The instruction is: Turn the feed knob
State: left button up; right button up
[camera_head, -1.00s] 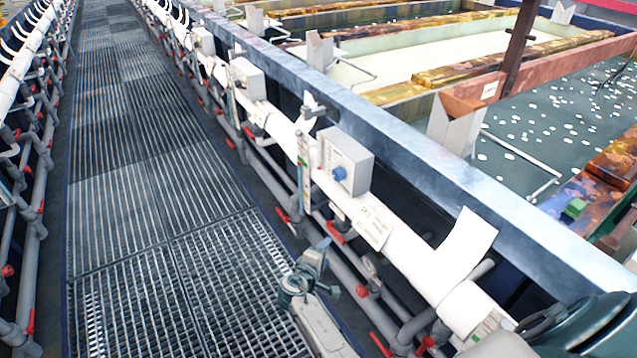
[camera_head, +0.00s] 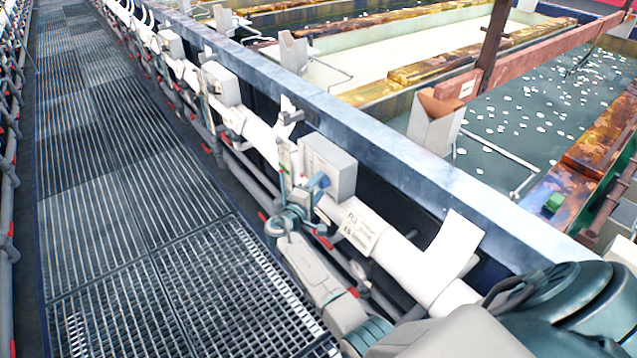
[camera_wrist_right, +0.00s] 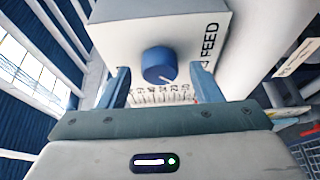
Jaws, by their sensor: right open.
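The blue feed knob (camera_wrist_right: 159,65) sits on the face of a white box marked FEED (camera_wrist_right: 115,35), above a printed scale. In the head view the box (camera_head: 328,165) is mounted by the white pipe, and its knob is hidden or merges with my gripper. My right gripper (camera_wrist_right: 160,88) is open, with one blue finger on each side of the knob and gaps visible between. In the head view my right gripper (camera_head: 308,190) is at the box's front face. My left gripper is not in view.
Similar white boxes (camera_head: 221,83) line the white pipe (camera_head: 262,138) farther back. Grey pipes with red valve handles run below. A grated walkway (camera_head: 150,230) lies clear at left. Tanks of liquid (camera_head: 520,120) lie beyond the blue-grey rim (camera_head: 400,170).

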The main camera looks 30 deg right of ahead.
jog(key=shift+w+d, duration=0.2)
jog(key=shift+d, duration=0.2)
jog(key=shift+c, duration=0.5)
